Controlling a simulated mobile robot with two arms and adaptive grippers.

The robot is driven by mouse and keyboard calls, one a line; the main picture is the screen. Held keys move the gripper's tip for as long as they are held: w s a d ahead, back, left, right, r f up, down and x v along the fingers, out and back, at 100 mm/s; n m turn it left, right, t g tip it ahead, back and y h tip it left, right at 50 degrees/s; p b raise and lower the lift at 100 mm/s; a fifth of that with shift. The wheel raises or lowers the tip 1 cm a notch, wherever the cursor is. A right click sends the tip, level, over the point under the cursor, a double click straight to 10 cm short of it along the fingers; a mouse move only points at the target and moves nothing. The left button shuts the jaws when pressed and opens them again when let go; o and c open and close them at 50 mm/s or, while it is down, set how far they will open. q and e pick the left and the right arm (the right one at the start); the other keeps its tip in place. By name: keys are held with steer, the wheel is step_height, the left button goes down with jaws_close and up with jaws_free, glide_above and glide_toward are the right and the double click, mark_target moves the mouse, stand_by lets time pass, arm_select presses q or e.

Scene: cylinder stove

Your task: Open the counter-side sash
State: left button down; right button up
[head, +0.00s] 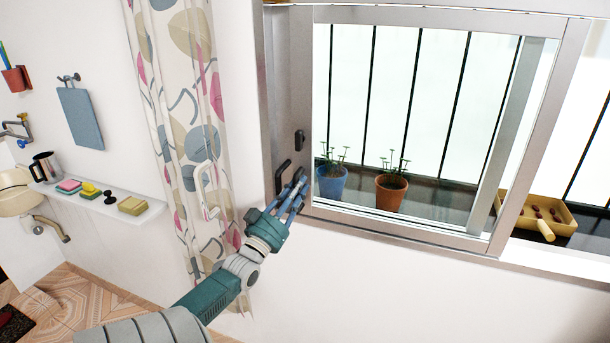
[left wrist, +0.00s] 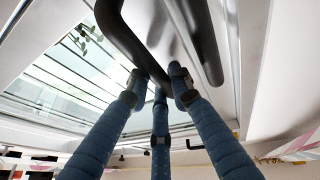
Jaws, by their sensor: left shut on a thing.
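The grey metal window sash (head: 293,80) stands upright in the window, with a wide left stile and glass to its right. A black bar handle (head: 283,177) is on the lower left stile, and a small black fitting (head: 299,140) sits above it. My left gripper (head: 294,190) is at the handle, its blue fingers shut on it. In the left wrist view the fingertips (left wrist: 160,85) close around the black handle (left wrist: 125,35), partly hiding its end. A second dark bar (left wrist: 200,40) runs beside it. My right gripper is not in view.
Behind the glass stand a blue potted plant (head: 331,180) and an orange potted plant (head: 391,190). A yellow tray (head: 562,215) lies on the ledge at right. A patterned curtain (head: 180,110) hangs close left of my arm. A shelf (head: 95,203) holds sponges and a mug.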

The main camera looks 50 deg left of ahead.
arm_select(q)
steer(key=c, duration=1.5)
jaws_free()
steer(key=v, duration=1.2)
steer(key=shift+s, duration=0.1)
steer(key=shift+f, duration=0.1)
